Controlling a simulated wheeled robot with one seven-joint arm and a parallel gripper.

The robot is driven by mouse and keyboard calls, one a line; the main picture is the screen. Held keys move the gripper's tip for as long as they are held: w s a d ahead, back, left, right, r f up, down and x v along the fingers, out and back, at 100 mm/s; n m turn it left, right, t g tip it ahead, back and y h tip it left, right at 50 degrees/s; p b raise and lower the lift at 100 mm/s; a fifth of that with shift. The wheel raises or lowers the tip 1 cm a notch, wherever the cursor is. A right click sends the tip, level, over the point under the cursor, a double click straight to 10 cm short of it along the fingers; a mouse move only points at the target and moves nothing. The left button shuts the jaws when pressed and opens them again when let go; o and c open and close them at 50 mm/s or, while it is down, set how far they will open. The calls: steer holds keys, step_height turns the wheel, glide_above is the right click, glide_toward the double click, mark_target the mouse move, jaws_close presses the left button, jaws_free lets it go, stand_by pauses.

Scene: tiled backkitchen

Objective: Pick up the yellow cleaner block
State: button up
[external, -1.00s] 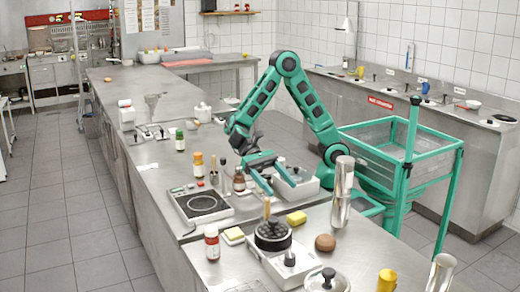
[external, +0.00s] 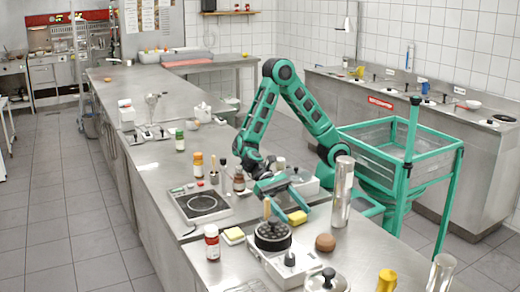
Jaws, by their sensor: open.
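A small yellow block (external: 296,217) lies on the steel counter behind the black round burner. A second yellow piece (external: 234,234) with a paler part lies further left, beside the white-capped bottle. My gripper (external: 285,207) is open, with its green fingers pointing down and toward the front right. It is at the yellow block behind the burner, with one finger passing over or just behind that block. Whether the fingers touch the block cannot be told. Part of the block is hidden by the finger.
The black burner (external: 272,237) stands close in front of the block. A tall steel cylinder (external: 342,192) stands to the right, and a brown round item (external: 325,243) lies near it. A hot plate (external: 200,203) and several bottles stand left.

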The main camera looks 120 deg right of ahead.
mark_target(297, 219)
steer(key=shift+x, duration=1.35)
steer(key=shift+c, duration=0.6)
steer(key=c, duration=1.1)
steer(key=shift+o, duration=0.2)
